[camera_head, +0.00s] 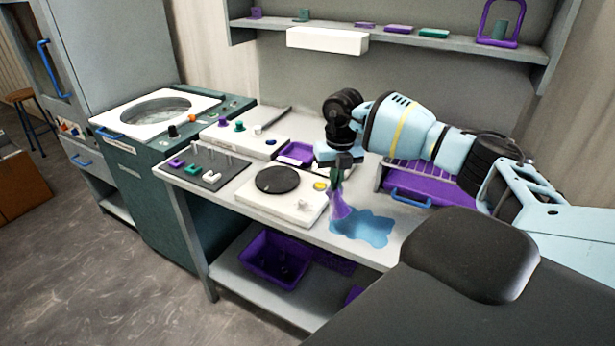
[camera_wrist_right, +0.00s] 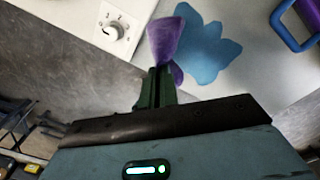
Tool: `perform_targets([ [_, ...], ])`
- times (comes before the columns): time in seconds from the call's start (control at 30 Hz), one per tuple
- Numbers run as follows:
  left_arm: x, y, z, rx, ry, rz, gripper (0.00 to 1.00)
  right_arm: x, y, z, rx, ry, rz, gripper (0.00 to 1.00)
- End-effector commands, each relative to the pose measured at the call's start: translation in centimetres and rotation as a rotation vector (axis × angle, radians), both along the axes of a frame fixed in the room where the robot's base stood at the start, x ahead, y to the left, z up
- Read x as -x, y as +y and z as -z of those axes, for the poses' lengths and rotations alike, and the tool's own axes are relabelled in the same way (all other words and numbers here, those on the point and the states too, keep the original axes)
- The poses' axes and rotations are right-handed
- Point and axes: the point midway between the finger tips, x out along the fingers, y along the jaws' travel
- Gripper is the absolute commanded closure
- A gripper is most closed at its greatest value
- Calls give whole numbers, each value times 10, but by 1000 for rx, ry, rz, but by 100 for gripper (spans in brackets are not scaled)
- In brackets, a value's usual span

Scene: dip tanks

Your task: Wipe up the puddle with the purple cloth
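The blue puddle (camera_head: 368,229) lies on the grey worktop near its front edge. It also shows in the right wrist view (camera_wrist_right: 210,55). My right gripper (camera_head: 336,180) points down and is shut on the purple cloth (camera_head: 340,207), which hangs from the fingers over the puddle's left side. In the right wrist view the cloth (camera_wrist_right: 166,42) is bunched beyond the dark green fingers (camera_wrist_right: 157,82) and overlaps the puddle's edge. I cannot tell whether its lower end touches the worktop. My left gripper is out of view.
A white hotplate (camera_head: 265,203) with a dark round plate stands left of the puddle. A purple tray (camera_head: 296,153) lies behind it. A purple drawer-like rack (camera_head: 440,188) with a blue handle stands right of the puddle. A shelf (camera_head: 390,34) runs along the wall above.

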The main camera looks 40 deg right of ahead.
Motion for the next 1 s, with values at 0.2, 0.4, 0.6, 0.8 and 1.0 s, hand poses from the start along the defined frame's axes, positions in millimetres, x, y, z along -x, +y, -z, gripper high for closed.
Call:
perform_targets([
  [0.2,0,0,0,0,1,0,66,3,-6,1,24,17,15,100],
  [0.4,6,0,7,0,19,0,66,4,-5,19,22,21,13,100],
  [0.6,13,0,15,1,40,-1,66,4,-5,40,22,20,12,100],
  [0.8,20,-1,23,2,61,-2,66,4,-5,61,22,20,12,100],
  [1.0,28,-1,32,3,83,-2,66,4,-5,81,21,20,12,100],
])
